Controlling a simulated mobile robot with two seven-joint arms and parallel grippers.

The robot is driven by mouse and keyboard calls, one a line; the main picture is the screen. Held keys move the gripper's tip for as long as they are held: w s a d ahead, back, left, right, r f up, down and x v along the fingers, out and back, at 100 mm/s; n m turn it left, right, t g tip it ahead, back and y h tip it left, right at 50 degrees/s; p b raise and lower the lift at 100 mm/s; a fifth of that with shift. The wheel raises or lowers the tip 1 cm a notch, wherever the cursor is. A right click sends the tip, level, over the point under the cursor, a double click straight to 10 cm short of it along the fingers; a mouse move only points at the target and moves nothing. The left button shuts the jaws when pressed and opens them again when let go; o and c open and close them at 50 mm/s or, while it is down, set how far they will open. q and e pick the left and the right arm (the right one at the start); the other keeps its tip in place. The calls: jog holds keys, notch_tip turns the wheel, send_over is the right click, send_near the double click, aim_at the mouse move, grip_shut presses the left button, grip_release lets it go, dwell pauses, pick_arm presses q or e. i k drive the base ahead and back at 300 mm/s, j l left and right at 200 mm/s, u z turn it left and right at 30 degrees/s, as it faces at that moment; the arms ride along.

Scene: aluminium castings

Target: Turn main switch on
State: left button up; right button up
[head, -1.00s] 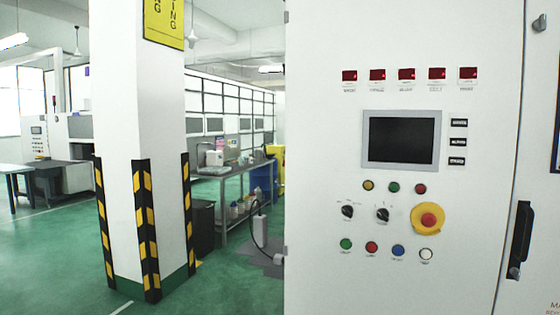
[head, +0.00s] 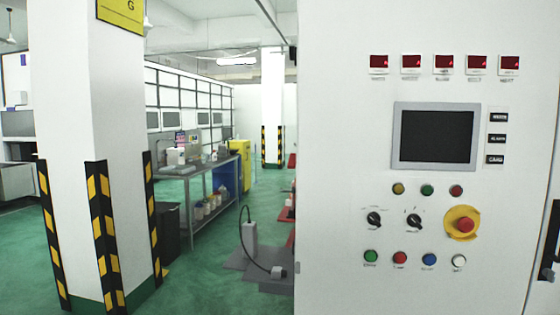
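A white control cabinet (head: 340,160) fills the right side of the head view. Its front carries two black rotary switches, a left one (head: 374,219) and a right one (head: 414,221), below a dark screen (head: 436,136). I cannot read the labels, so I cannot tell which is the main switch. A red emergency button (head: 465,225) on a yellow ring sits to their right. Coloured push buttons (head: 400,258) run in a row below, with small lamps or buttons (head: 427,190) above. A black door handle (head: 550,240) is at the right edge. Neither gripper is in view.
A white pillar (head: 90,120) with black and yellow guards stands at the left. A workbench (head: 205,185) with bottles and a yellow cabinet (head: 240,160) are farther back. A grey floor plate with a cable (head: 255,260) lies beside the cabinet. Green floor (head: 200,290) is open between pillar and cabinet.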

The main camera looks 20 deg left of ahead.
aim_at(292, 161)
jog(key=i+j, duration=0.1)
jog(key=j, duration=0.55)
jog(key=i+j+z, duration=0.15)
jog(key=j, duration=1.1)
jog(key=i+z, duration=0.1)
jog(key=z, duration=0.3)
jog(key=i+z, duration=0.1)
jog(key=z, duration=0.3)
jog(key=j+z, duration=0.15)
jog(key=z, duration=0.25)
jog(key=i, duration=0.05)
